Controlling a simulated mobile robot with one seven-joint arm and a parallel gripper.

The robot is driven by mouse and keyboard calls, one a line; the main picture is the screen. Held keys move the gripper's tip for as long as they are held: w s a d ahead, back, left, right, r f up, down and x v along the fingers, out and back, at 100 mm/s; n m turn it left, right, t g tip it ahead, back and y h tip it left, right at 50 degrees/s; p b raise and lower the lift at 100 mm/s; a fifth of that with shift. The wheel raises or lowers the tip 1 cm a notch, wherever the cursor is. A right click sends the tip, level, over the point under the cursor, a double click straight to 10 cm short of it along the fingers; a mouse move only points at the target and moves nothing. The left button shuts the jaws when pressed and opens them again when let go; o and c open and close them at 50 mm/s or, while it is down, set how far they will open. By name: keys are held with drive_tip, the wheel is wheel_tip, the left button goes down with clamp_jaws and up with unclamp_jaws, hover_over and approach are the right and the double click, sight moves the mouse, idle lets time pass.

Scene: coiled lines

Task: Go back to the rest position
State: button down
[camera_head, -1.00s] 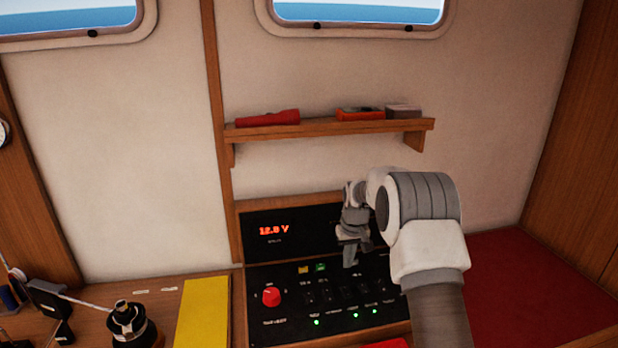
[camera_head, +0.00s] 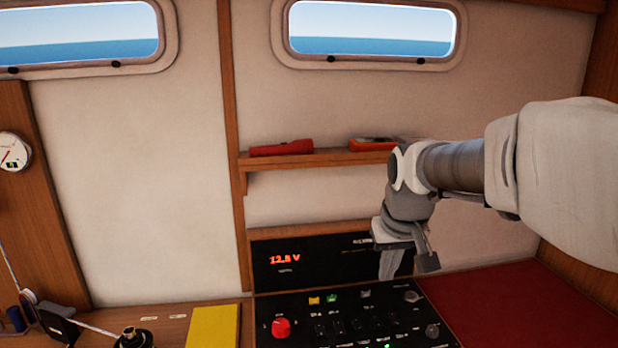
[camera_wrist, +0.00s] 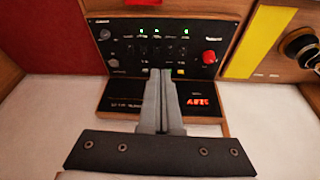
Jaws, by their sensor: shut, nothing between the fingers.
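My gripper (camera_head: 395,265) hangs in front of the right part of the black display panel, above the switch panel, in the head view. In the wrist view its two grey fingers (camera_wrist: 162,75) lie together with nothing between them. The switch panel (camera_head: 350,318) has a red knob (camera_head: 281,327), several switches and small lights. The display panel (camera_head: 290,262) above it shows red digits, with its right part hidden behind my gripper. I cannot tell whether the fingertips touch either panel.
A shelf (camera_head: 320,157) on the wall bears a red torch (camera_head: 281,148) and an orange device (camera_head: 370,144); my arm hides its right end. A yellow book-like item (camera_head: 212,327) and a black winch-like fitting (camera_head: 132,338) are at lower left. A red cushion (camera_head: 530,305) lies at right.

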drive_tip(key=s+m+t, duration=0.1)
drive_tip(key=s, duration=1.9)
drive_tip(key=shift+s+f+t, duration=0.25)
drive_tip(key=shift+f+t, duration=0.05)
